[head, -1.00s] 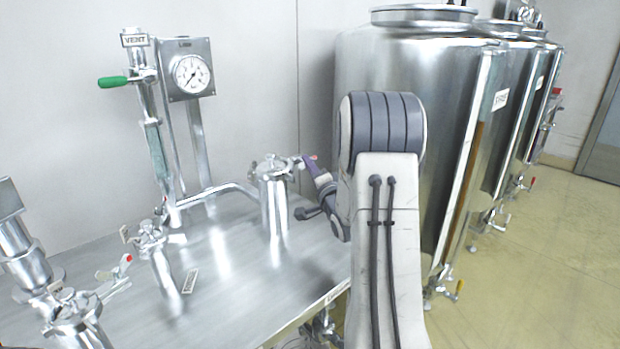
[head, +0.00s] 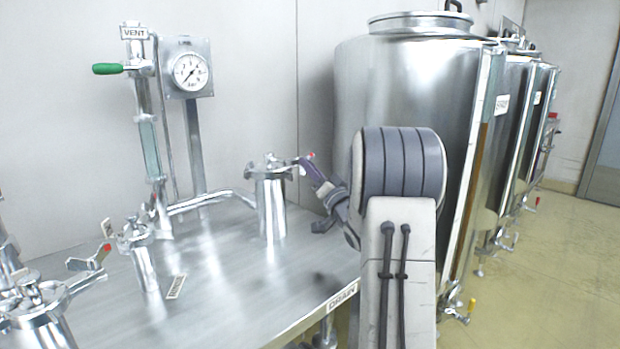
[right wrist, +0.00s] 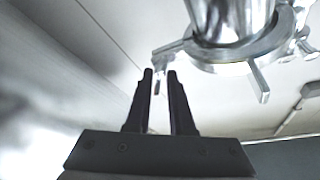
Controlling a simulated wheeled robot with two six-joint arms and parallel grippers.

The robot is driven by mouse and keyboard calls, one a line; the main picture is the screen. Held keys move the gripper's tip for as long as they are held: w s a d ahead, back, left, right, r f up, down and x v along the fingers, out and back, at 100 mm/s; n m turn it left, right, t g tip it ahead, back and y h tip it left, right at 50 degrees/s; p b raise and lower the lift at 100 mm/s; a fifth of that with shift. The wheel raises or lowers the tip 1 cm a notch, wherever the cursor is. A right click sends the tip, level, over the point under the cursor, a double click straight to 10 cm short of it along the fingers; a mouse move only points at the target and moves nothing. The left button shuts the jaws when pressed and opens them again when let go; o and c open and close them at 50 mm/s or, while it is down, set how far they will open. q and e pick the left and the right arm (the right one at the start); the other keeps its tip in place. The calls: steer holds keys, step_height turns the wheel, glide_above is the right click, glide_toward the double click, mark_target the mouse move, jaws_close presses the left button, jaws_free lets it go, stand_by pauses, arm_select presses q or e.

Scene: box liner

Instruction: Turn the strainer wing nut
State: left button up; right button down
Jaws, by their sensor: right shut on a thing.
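The steel strainer canister (head: 272,205) stands upright on the steel table, with a clamp ring around its lid. The clamp ring also shows, large, at the top of the right wrist view (right wrist: 215,55). My right gripper (head: 302,163) reaches in from the right at lid height, beside the canister. In the right wrist view its two dark fingers (right wrist: 160,75) are close together around a small thin piece at the end of the clamp, the wing nut (right wrist: 157,87). The fingers hide most of it. My left gripper is not in view.
A gauge (head: 190,72) and a green-handled vent valve (head: 108,69) rise behind. Smaller capped fittings (head: 140,255) stand on the table (head: 215,290) at the left and front. Large steel tanks (head: 420,95) stand to the right. The table's front middle is clear.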

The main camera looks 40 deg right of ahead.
steer(key=shift+d+f+n+t+y+b, duration=0.15)
steer(key=shift+n+y+b, duration=0.8)
steer(key=shift+n, duration=0.7)
steer(key=shift+n+t+y+b, duration=0.1)
steer(key=shift+n+y+b, duration=0.6)
steer(key=shift+n+b, duration=0.65)
steer(key=shift+d+f+n+t+y+b, duration=0.15)
steer(key=shift+n+y+b, duration=0.7)
steer(key=shift+n, duration=1.05)
steer(key=shift+r+n+y, duration=0.15)
steer(key=shift+n+y, duration=0.25)
steer(key=shift+n, duration=0.3)
steer(key=c, duration=1)
jaws_free()
steer(key=v, duration=0.7)
steer(key=shift+s, duration=0.25)
